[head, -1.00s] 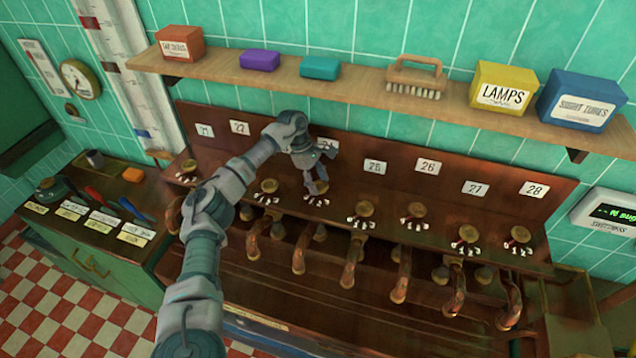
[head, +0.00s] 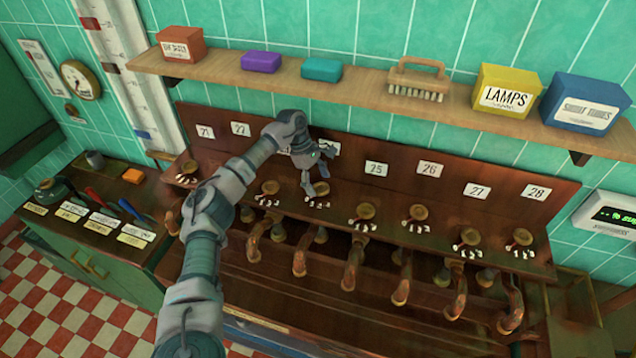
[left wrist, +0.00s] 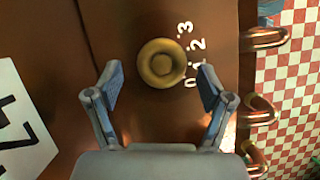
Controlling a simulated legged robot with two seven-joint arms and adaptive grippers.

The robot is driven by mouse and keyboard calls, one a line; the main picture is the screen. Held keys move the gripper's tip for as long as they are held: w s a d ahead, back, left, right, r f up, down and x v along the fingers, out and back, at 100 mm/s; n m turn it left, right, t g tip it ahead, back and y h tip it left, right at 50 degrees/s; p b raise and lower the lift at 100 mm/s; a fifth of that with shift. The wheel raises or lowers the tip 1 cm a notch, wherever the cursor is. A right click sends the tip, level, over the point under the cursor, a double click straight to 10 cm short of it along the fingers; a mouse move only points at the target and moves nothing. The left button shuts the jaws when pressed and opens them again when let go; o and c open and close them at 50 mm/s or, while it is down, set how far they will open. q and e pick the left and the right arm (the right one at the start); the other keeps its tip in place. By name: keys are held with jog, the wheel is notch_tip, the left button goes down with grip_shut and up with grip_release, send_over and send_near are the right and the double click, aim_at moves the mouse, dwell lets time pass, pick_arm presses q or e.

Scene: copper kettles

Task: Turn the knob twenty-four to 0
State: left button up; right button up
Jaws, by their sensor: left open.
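Knob twenty-four (head: 321,188) is a round brass knob on the brown ledge, below its number card, which my left gripper partly covers in the head view. In the left wrist view, the knob (left wrist: 161,63) sits beyond the fingertips, roughly midway between them, with clear space on both sides. White marks 0, 1, 2, 3 (left wrist: 191,58) curve beside it; I cannot make out a pointer on the knob. The number card (left wrist: 22,125) shows at the left edge. My left gripper (left wrist: 159,90) is open and empty; in the head view, it (head: 309,178) hangs just by the knob.
Similar brass knobs stand along the ledge, one (head: 270,187) to the left and one (head: 365,211) to the right. Copper pipes (head: 350,265) curve down in front. A shelf (head: 350,85) with boxes and a brush (head: 416,80) runs above. A display (head: 612,214) hangs at the right.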

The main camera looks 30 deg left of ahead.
pick_arm(q)
jog(key=v, duration=0.6)
jog(key=shift+a+r, duration=0.2)
jog(key=shift+r, duration=0.1)
